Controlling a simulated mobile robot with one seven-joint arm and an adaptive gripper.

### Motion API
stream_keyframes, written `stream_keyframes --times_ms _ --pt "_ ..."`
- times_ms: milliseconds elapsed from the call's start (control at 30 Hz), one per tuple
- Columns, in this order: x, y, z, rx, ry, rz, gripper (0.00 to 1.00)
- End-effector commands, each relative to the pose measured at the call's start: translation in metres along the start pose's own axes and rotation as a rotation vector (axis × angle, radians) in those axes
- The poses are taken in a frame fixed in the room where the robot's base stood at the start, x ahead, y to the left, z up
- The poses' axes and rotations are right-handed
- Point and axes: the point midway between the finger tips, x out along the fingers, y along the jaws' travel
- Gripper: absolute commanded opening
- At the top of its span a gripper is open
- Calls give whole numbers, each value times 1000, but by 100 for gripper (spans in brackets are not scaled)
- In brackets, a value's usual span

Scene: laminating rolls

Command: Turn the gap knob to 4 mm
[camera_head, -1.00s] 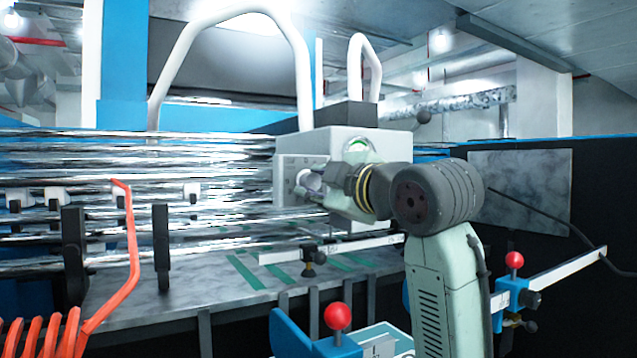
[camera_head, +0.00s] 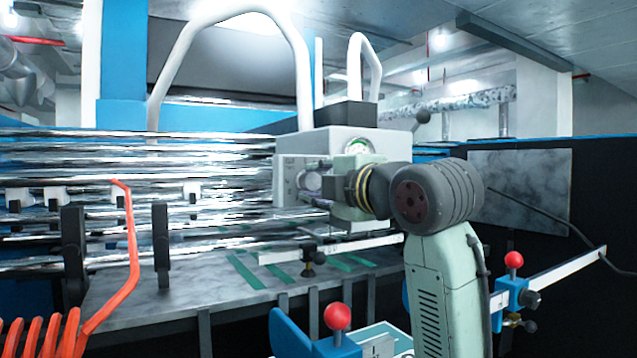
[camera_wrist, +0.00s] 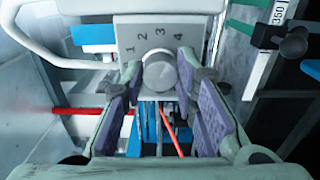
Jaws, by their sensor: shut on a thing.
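The gap knob (camera_wrist: 158,71) is a round grey knob on a light plate (camera_wrist: 140,24) marked 1, 2, 3 and 4. The marks run in an arc around its upper side in the wrist view. I cannot make out a pointer line on the knob. My gripper (camera_wrist: 159,76) has one purple-padded finger on each side of the knob and is shut on it. In the head view the knob (camera_head: 309,181) sits on the front of the white housing (camera_head: 322,141), with my gripper (camera_head: 318,182) reaching it from the right. The numbers are too small to read there.
Shiny horizontal rollers (camera_head: 120,155) run left of the housing. A red-orange coiled hose (camera_head: 133,250) hangs at front left. Red ball handles (camera_head: 338,316) stand below, and a dark lever knob (camera_wrist: 293,45) is at right in the wrist view.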

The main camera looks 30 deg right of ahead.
Motion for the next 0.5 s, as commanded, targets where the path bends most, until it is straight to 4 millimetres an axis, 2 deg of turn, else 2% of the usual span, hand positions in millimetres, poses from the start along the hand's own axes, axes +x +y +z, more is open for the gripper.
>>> stream_keyframes --times_ms 267,300,500 --pt "0 -1 -1 0 2 -3 0" --pt "0 -1 -1 0 2 -4 29" --pt "0 -1 0 0 1 -2 42"
